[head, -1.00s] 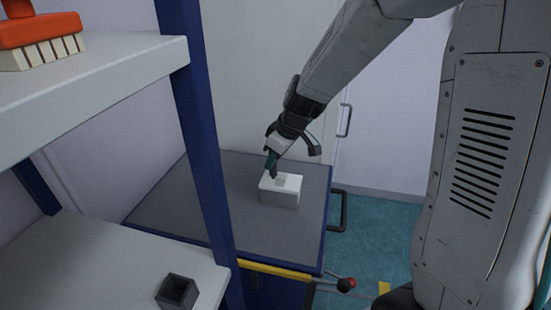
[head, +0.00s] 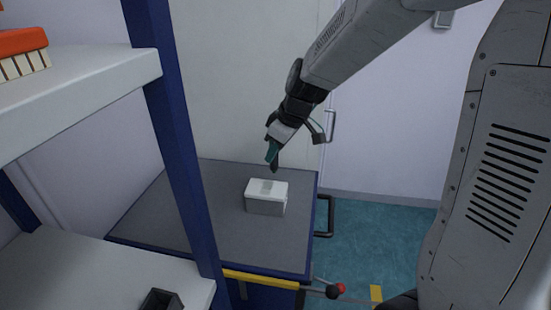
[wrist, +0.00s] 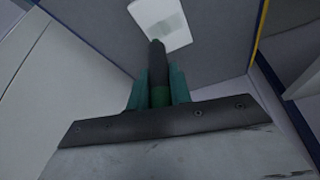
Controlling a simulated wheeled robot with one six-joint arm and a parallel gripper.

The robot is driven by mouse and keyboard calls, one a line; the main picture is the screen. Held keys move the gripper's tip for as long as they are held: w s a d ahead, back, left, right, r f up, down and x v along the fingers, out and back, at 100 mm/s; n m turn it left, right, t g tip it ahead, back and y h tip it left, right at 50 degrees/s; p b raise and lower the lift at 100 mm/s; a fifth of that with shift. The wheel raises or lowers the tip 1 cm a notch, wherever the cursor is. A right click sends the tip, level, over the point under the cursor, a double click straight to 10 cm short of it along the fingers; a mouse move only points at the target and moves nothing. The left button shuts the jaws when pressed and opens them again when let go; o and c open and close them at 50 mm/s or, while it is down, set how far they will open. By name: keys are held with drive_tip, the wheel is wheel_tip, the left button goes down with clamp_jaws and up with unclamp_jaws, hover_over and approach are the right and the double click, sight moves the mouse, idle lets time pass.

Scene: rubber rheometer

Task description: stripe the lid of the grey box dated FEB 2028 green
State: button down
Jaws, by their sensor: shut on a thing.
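A small grey box (head: 263,208) with a white lid (head: 281,188) sits on the dark grey top of a blue cabinet. The lid carries a pale grey-green patch; no date can be read. The lid also shows in the wrist view (wrist: 177,38). My gripper (head: 272,152), with teal fingers, is above the lid's back edge. It is shut on a dark marker with a green band (wrist: 158,66), pointing down. In the head view the marker tip appears apart from the lid. The fingers show at the wrist view's centre.
The cabinet top (head: 225,235) is clear around the box. A blue shelf post (head: 178,140) stands at its left. White shelves hold an orange brush (head: 20,42) and a dark open holder (head: 161,300). A red-knobbed lever (head: 338,290) sticks out in front.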

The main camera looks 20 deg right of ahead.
drive_tip(key=shift+r, duration=1.55)
drive_tip(key=shift+a, duration=0.1)
